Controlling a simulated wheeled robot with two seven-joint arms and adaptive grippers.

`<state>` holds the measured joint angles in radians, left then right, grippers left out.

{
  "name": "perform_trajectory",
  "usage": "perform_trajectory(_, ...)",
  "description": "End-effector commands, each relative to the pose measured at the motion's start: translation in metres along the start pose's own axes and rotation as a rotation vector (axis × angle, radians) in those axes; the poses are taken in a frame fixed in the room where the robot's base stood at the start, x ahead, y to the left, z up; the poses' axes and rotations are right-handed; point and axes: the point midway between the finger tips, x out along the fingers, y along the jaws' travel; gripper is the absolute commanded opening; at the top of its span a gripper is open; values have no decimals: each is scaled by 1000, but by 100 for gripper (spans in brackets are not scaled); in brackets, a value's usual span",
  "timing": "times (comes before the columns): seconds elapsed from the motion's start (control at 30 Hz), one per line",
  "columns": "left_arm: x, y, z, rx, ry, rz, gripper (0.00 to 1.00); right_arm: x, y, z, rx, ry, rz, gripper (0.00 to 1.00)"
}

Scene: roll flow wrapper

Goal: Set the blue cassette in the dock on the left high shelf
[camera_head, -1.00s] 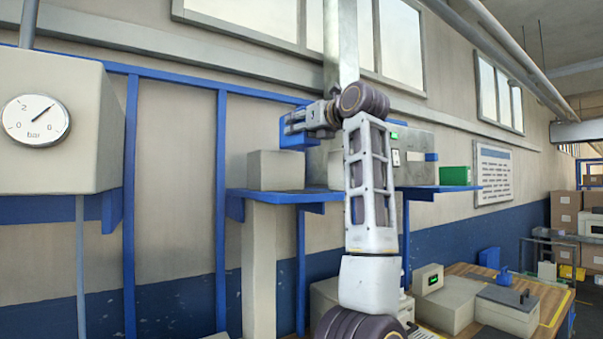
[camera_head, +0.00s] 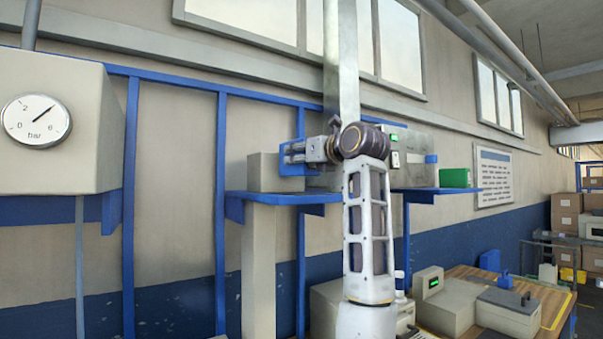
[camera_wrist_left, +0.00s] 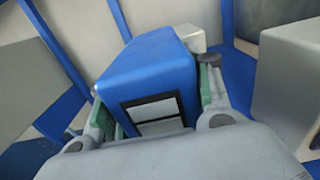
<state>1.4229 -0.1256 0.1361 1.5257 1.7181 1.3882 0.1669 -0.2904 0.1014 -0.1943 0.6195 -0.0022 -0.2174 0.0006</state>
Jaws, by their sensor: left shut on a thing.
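My left gripper (camera_head: 300,152) is shut on the blue cassette (camera_head: 298,171), just above the left high shelf (camera_head: 285,199). In the left wrist view the blue cassette (camera_wrist_left: 150,72) sits between the two green-padded fingers, with a dark-framed pale label on its near face. A beige block (camera_head: 265,173) stands on the shelf beside the cassette in the head view. I cannot tell which part is the dock, and my gripper and arm hide much of the shelf behind them. My right gripper is not in view.
A green box (camera_head: 455,178) stands on the right high shelf (camera_head: 430,191). A pressure gauge (camera_head: 36,120) is on a large beige cabinet (camera_head: 90,160) at the left. Blue uprights (camera_head: 221,130) run up the wall. A wooden bench (camera_head: 555,297) is at lower right.

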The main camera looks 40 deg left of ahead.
Motion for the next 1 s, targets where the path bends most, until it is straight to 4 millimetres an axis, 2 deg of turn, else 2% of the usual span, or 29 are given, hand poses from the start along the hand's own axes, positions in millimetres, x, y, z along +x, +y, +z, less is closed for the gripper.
perform_trajectory(0.27,0,0,-3,0,-1,0,16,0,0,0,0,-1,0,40)
perform_trajectory(0.73,0,0,-39,1,-2,0,16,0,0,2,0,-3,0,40)
perform_trajectory(1.0,0,0,-42,0,-2,0,16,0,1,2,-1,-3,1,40)
